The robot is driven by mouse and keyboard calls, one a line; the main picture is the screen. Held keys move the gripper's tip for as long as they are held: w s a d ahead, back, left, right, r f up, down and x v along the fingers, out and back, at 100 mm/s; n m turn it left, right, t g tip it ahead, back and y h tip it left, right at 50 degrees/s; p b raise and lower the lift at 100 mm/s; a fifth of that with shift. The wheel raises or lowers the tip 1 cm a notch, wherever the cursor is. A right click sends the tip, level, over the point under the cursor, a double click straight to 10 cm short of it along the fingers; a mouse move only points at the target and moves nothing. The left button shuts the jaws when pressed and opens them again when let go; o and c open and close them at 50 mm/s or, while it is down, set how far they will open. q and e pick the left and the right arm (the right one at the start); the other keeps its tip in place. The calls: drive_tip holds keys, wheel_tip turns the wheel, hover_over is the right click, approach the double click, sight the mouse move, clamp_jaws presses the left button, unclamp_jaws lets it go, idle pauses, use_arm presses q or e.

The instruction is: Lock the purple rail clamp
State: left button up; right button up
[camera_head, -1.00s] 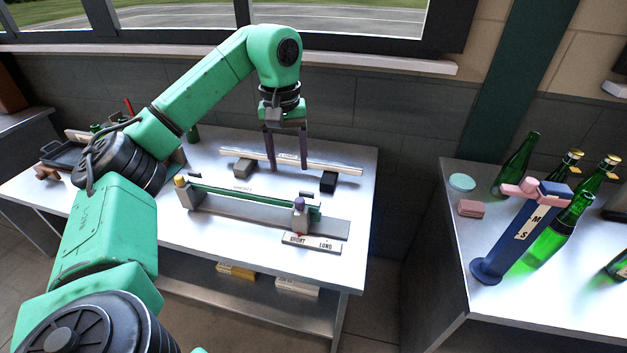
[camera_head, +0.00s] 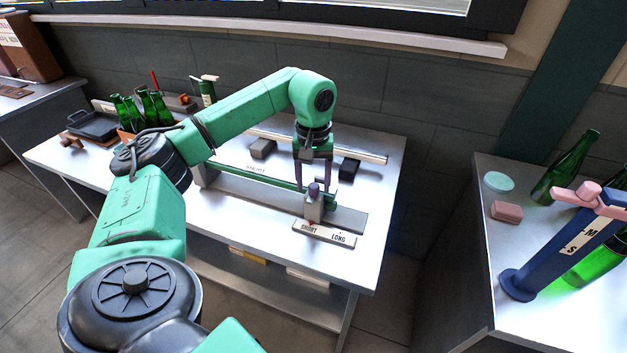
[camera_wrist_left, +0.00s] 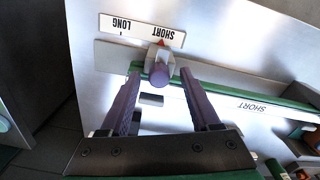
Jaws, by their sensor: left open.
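The purple rail clamp is a grey block with a purple knob (camera_head: 314,188), sitting on the green-edged rail (camera_head: 260,181) near its right end. In the left wrist view the clamp's purple knob (camera_wrist_left: 160,76) shows at upper middle, with a red pointer beside the SHORT mark. My left gripper (camera_head: 313,182) is open and empty, pointing down just above and behind the clamp. In the left wrist view its two fingers (camera_wrist_left: 161,84) lie on either side of the knob, with gaps visible. I cannot tell whether the fingertips reach the knob's height. My right gripper is not in view.
A SHORT/LONG label plate (camera_head: 324,234) lies in front of the clamp. A long pale bar (camera_head: 345,152) on dark blocks runs behind the rail. Green bottles (camera_head: 145,108) stand at the back left. A separate right table (camera_head: 487,215) holds a blue stand and bottles.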

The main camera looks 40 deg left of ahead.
use_arm(q)
drive_tip(key=shift+w+f, duration=0.1)
drive_tip(key=c, duration=0.3)
clamp_jaws()
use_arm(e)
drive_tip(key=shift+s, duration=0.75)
